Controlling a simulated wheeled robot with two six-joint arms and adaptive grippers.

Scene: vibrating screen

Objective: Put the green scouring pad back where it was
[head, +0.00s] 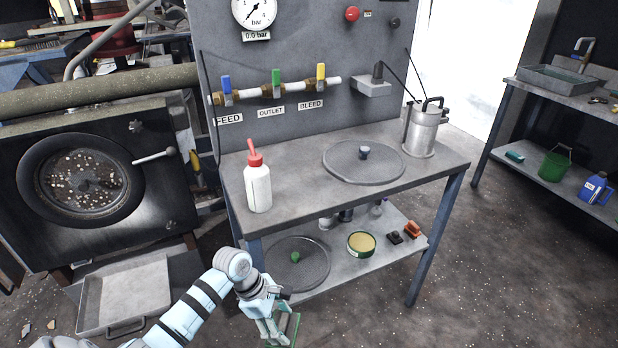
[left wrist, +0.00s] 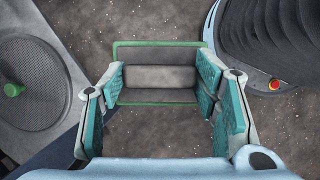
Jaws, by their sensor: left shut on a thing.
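My left gripper (head: 279,335) is low in front of the bench. It is shut on a rectangular green-edged thing, which seems to be the green scouring pad (head: 293,326). In the left wrist view the gripper (left wrist: 157,90) has its teal fingers on both sides of this pad (left wrist: 155,97), whose face looks grey with a lighter band across it. The pad is held over the speckled floor, clear of the bench's lower shelf (head: 330,283). My right gripper is not in view.
The lower shelf carries a round mesh screen with a green knob (head: 295,257), a round tin (head: 361,244) and small blocks. A white bottle (head: 257,187) and a metal pot (head: 425,130) stand on the bench top. A right-hand rack holds a green bucket (head: 553,166) and a small green block (head: 515,156).

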